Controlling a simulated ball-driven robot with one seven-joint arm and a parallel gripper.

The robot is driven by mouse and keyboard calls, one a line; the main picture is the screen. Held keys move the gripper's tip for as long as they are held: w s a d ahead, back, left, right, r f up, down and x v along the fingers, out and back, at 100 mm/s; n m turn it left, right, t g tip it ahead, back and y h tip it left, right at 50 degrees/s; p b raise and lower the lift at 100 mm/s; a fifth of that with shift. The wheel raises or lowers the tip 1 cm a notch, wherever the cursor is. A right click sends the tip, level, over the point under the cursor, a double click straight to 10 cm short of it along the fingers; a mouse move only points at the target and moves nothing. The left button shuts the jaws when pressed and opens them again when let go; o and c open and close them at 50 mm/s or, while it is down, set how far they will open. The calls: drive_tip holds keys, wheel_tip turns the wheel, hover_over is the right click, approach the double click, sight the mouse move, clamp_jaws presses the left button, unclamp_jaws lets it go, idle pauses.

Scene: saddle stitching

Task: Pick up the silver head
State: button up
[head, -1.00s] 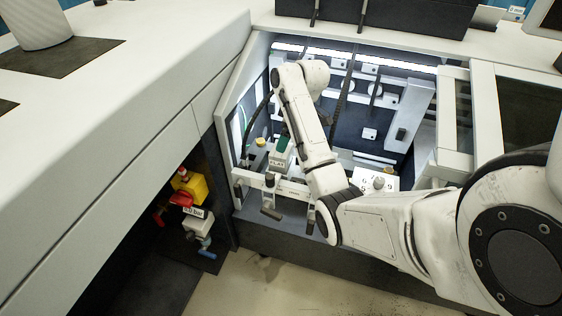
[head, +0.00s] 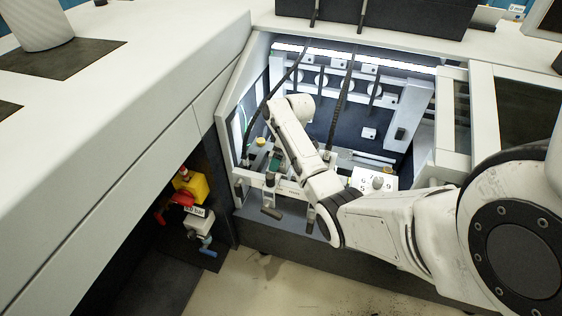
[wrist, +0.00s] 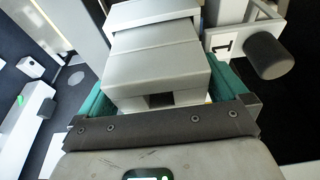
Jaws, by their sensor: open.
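A boxy silver-grey block, which looks like the silver head (wrist: 158,65), fills the upper middle of the wrist view, with a stepped top and a dark slot in its near face. My gripper (wrist: 162,88) is open, with a teal finger on either side of the block. I cannot tell whether either finger touches it. In the head view my arm reaches down into the lit machine bay. My gripper is mostly hidden behind my wrist there, with only a bit of teal showing, and the silver head cannot be made out.
A black knob (wrist: 268,55) on a white bracket is close to the right of the block. A white front rail (head: 284,186) crosses the bay's front edge. A white panel with a knob (head: 377,182) lies right of my arm. Dark cables (head: 341,105) hang in the bay.

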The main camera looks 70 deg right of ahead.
drive_tip(key=shift+c, duration=0.3)
drive_tip(key=c, duration=1.5)
drive_tip(key=shift+d+r, duration=0.1)
drive_tip(key=shift+r, duration=0.1)
